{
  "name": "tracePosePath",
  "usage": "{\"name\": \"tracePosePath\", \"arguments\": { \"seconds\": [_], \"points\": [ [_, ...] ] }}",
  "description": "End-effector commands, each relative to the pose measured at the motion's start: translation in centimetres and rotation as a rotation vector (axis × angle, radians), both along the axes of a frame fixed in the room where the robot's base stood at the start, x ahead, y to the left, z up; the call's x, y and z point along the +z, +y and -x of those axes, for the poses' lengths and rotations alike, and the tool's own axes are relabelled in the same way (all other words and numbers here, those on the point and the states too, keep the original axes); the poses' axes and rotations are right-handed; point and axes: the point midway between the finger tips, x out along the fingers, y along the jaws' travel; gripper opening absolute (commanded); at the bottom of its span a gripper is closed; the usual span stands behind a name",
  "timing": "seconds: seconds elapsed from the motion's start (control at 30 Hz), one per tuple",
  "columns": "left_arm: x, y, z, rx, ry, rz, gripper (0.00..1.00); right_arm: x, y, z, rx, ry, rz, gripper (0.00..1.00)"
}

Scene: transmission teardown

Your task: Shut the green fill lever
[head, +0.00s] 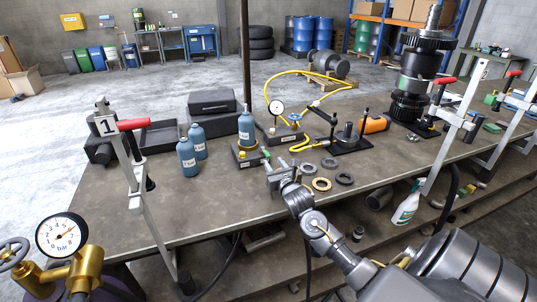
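A blue bottle (246,128) stands upright on a small dark labelled block (249,160) with a yellow ring near the middle of the workbench. Beside it, a round white gauge (276,107) stands on a dark base with a blue handwheel (295,117) and a yellow hose (303,73). My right gripper (274,176) is just in front of the labelled block, near the bench's front edge. Its finger gap is too small to judge, and no object shows in it. My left gripper is out of view.
Two blue bottles (187,157) stand left of the block. Several metal rings (321,184) lie to its right. A clamp with a red handle (133,125) rises at the left, another (444,81) at the right. The bench's left front (196,218) is bare.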

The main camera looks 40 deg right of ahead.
Motion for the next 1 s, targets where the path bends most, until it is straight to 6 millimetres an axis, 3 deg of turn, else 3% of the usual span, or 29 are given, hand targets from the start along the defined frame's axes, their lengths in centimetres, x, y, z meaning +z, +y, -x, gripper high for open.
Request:
{"name": "tracePosePath", "arguments": {
  "seconds": [0.3,0.73,1.0],
  "points": [
    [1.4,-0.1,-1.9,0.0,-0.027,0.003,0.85,0.1,-1.8,-4.6,-0.004,-0.001,-0.002,0.37],
    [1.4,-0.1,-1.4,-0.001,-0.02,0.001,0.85,0.0,-2.0,-5.6,-0.001,0.0,0.0,0.37],
    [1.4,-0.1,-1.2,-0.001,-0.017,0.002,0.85,0.0,-2.0,-5.6,-0.002,0.0,0.0,0.03]
  ]
}}
